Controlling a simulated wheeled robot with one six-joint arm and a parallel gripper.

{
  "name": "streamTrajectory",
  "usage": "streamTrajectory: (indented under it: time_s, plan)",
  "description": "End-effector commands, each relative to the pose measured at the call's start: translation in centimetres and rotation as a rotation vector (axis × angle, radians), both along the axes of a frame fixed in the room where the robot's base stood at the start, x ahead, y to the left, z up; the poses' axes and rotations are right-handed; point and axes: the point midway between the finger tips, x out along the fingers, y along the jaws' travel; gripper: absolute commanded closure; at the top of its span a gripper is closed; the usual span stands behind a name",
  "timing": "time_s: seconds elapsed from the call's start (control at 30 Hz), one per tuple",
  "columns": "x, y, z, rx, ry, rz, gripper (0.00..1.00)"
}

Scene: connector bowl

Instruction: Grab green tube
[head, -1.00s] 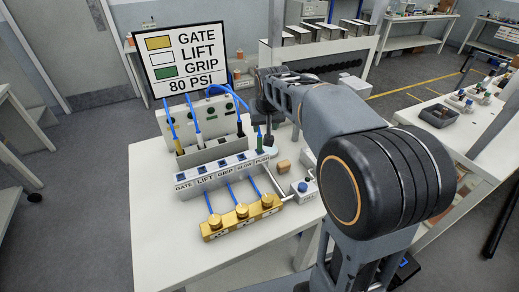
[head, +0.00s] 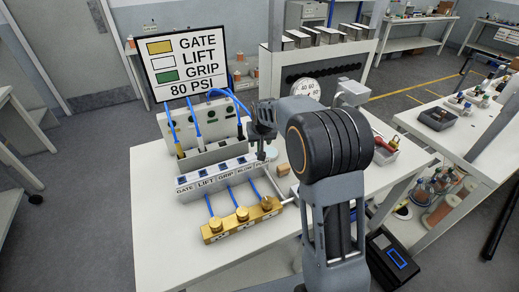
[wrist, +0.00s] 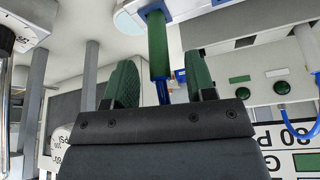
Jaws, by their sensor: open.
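My gripper (wrist: 160,82) is open, with one green-padded finger on each side of the tube in the picture. Gaps show on both sides, and I cannot tell how deep the tube sits between the fingers. In the head view my gripper (head: 262,145) is over the right end of the labelled rack (head: 217,182), and it hides the green tube there.
A grey bin (head: 212,155) with blue-hosed connectors stands behind the rack. A brass manifold (head: 241,221) is in front. The sign (head: 185,52) and a round gauge (head: 306,91) stand behind. The table's (head: 165,240) front left is clear.

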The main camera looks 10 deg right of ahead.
Motion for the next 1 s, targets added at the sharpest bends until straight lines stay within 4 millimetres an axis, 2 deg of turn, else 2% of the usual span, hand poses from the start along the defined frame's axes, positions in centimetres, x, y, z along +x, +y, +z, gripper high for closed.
streamTrajectory:
  time_s: [0.23, 0.57, 1.0]
  plan:
    - [1.3, -0.1, -2.6, 0.000, 0.001, 0.000, 0.50]
    - [1.5, -0.2, -3.1, 0.000, 0.000, 0.000, 0.50]
    - [1.4, -0.1, -3.1, 0.000, 0.000, 0.000, 0.91]
